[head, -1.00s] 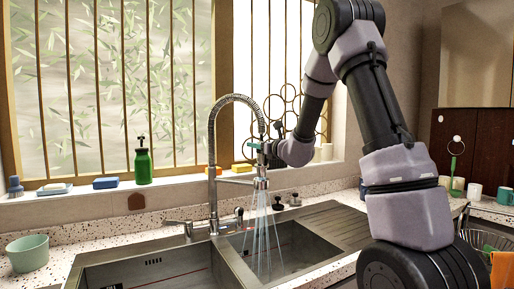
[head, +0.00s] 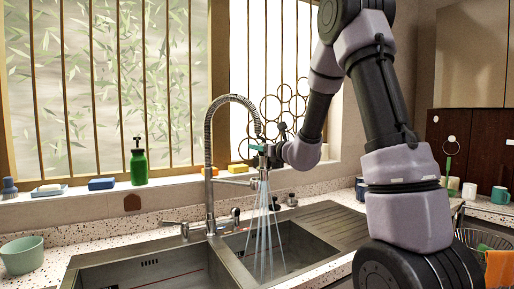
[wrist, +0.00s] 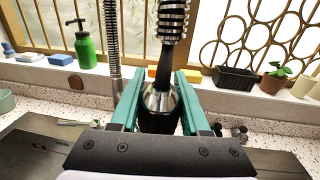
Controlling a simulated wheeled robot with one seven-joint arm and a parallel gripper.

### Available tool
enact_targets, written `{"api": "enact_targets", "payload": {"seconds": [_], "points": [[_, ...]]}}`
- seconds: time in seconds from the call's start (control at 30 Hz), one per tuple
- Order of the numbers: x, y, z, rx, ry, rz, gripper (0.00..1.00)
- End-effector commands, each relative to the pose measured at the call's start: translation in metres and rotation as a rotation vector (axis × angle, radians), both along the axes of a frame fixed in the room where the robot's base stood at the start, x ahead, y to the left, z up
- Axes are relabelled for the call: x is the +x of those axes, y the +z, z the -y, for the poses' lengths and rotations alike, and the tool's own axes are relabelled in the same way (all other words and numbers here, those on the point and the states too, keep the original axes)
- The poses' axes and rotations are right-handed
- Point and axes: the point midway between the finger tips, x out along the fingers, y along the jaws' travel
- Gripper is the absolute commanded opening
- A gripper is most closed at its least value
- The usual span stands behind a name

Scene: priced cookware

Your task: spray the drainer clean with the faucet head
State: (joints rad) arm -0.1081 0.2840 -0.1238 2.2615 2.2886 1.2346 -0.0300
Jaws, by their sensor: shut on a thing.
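My gripper (head: 262,152) is shut on the faucet head, with its green fingers on either side of it; they also show in the wrist view (wrist: 160,95). The faucet head (head: 263,174) hangs from the spring hose and points down over the right basin (head: 300,247). Several streams of water (head: 266,225) spread from it into that basin. In the wrist view the metal and black faucet head (wrist: 160,100) sits between the fingers. The faucet (head: 209,160) rises behind the divider between the basins. I cannot make out the drainer clearly; the ribbed drainboard (head: 335,222) lies right of the right basin.
A green bottle (head: 139,163), a blue sponge (head: 102,184) and yellow sponges (head: 238,168) stand on the windowsill. A pale green bowl (head: 22,255) is on the left counter. A wire rack with an orange cloth (head: 500,268) is at the right.

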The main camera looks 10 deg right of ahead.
Motion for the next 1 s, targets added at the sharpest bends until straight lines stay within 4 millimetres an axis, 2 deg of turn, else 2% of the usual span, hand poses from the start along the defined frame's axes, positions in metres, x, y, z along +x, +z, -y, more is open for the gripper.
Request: {"api": "enact_targets", "payload": {"seconds": [0.47,1.0], "points": [[-0.025,0.001,0.009,0.0,-0.001,0.002,0.0],[-0.027,0.001,0.009,0.0,-0.001,0.001,0.0]]}}
